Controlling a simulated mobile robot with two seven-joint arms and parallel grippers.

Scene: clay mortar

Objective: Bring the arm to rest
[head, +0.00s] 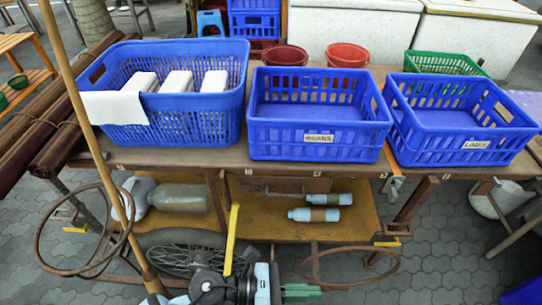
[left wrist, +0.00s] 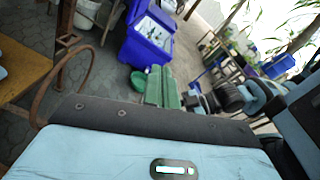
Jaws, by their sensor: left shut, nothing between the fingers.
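My left gripper (head: 316,291) is low at the bottom edge of the head view, in front of the cart and pointing right. Its green fingers are together with nothing between them. In the left wrist view, the same gripper (left wrist: 161,76) shows its two green fingers side by side, closed, over the paved ground. My left arm's dark and pale-blue links show at the bottom of the head view. My right gripper is in neither view.
The wooden cart top holds a blue basket (head: 216,131) with white blocks and two labelled blue crates (head: 317,138) (head: 463,157). Two pale bottles (head: 314,214) lie on the lower shelf. A metal ring (head: 392,262) is near my left gripper. A blue cooler (left wrist: 133,55) stands beyond it.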

